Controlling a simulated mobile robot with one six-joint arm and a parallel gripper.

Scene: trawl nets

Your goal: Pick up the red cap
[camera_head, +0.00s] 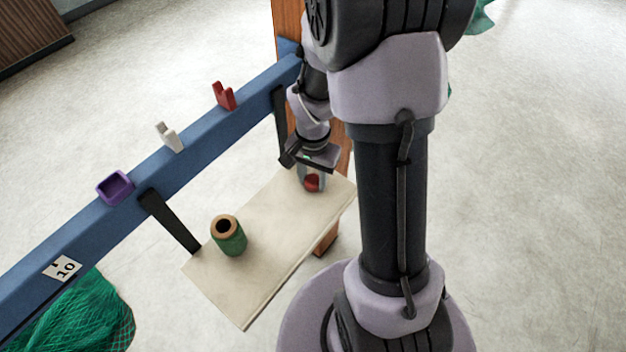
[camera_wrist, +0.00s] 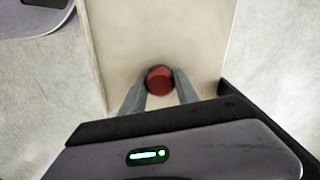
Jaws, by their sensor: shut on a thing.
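The red cap (camera_head: 312,184) is at the far right end of the cream shelf board, under my gripper. In the wrist view it is a round dark red disc (camera_wrist: 160,80) between the two grey fingers. My gripper (camera_head: 311,180) points down over the board and is shut on the cap, with a finger on each side of it. I cannot tell whether the cap still touches the board. The cap is partly hidden by the fingers in the head view.
The cream board (camera_head: 255,275) hangs beside a blue rail (camera_head: 140,195) on black brackets. A green spool (camera_head: 230,236) stands on it. A purple tray (camera_head: 115,187), a white clip (camera_head: 169,138) and a red clip (camera_head: 223,96) sit along the rail. Green netting (camera_head: 85,315) lies at lower left.

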